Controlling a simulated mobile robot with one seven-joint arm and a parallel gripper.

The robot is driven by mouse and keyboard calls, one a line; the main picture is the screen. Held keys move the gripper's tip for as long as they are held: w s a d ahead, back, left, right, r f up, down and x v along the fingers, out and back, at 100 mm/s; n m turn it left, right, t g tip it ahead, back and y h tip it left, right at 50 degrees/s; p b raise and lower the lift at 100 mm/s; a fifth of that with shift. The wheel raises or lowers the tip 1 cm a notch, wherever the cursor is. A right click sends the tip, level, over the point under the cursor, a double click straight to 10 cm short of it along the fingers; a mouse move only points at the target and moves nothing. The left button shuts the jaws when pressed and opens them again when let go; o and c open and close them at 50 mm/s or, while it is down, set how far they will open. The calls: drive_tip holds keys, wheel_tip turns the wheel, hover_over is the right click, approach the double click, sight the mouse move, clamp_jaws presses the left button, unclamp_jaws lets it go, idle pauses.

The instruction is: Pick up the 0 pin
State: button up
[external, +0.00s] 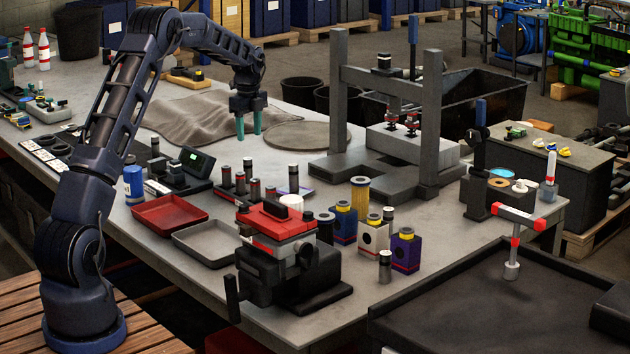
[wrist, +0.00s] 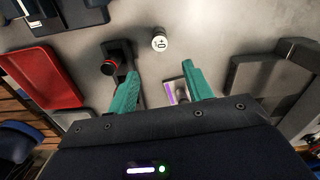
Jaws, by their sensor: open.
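A small upright pin with a pale round top (wrist: 159,39) stands on the table in the wrist view, above and between my fingertips in the picture. Its top bears a dark mark too small to read surely, so I cannot confirm it is the 0 pin. The card also shows between my fingers in the wrist view (wrist: 170,92). My gripper (external: 249,128) has teal fingers, apart and empty, above the table; it also shows in the wrist view (wrist: 160,76).
A red tray (external: 170,213) and a grey tray (external: 207,245) lie in front of the rack. A black device with a green display (external: 193,162) is left of it. The grey press frame (external: 341,100) stands to the right. A crumpled cloth (external: 190,122) lies behind.

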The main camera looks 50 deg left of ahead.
sight(248, 159)
drive_tip(key=shift+w+a+f, duration=0.2)
drive_tip(key=shift+a+f, duration=0.35)
drive_tip(key=shift+f, duration=0.5)
wheel_tip(248, 159, down, 10)
drive_tip(key=shift+s+a+f, duration=0.1)
clamp_jaws()
